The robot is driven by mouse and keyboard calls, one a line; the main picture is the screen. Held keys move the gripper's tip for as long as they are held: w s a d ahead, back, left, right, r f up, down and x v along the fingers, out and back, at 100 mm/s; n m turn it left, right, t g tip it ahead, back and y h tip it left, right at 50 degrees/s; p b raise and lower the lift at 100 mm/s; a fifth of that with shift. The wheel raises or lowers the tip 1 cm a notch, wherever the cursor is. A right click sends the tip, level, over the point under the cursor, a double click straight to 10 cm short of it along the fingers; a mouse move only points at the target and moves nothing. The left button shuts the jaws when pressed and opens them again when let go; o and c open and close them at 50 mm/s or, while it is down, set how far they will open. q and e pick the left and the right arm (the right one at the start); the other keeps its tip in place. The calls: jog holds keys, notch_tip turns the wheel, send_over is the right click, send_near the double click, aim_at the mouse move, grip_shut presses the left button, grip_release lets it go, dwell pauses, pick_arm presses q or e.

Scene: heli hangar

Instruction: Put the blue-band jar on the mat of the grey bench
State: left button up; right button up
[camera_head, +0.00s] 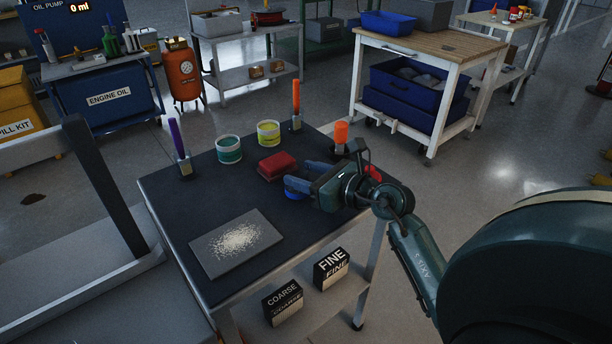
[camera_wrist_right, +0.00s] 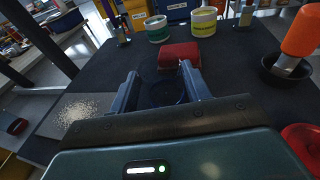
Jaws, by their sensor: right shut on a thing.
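In the head view only a bit of blue shows below the fingers; the rest is hidden by the gripper. In the right wrist view the jar (camera_wrist_right: 162,92) looks dark and see-through between the two fingers. I cannot tell whether its base touches the top. A dark mat-like surface (camera_head: 200,200) covers the bench top. My left gripper is not in view.
A red block (camera_head: 276,165) lies just beyond the gripper. Green (camera_head: 229,149) and yellow (camera_head: 268,133) banded tubs stand behind it. Purple (camera_head: 178,141) and orange (camera_head: 296,98) upright tools stand at the back. A grey plate with pale grains (camera_head: 221,262) lies front left.

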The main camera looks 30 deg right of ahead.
jog(key=shift+f, duration=0.15)
jog(key=o, duration=1.1)
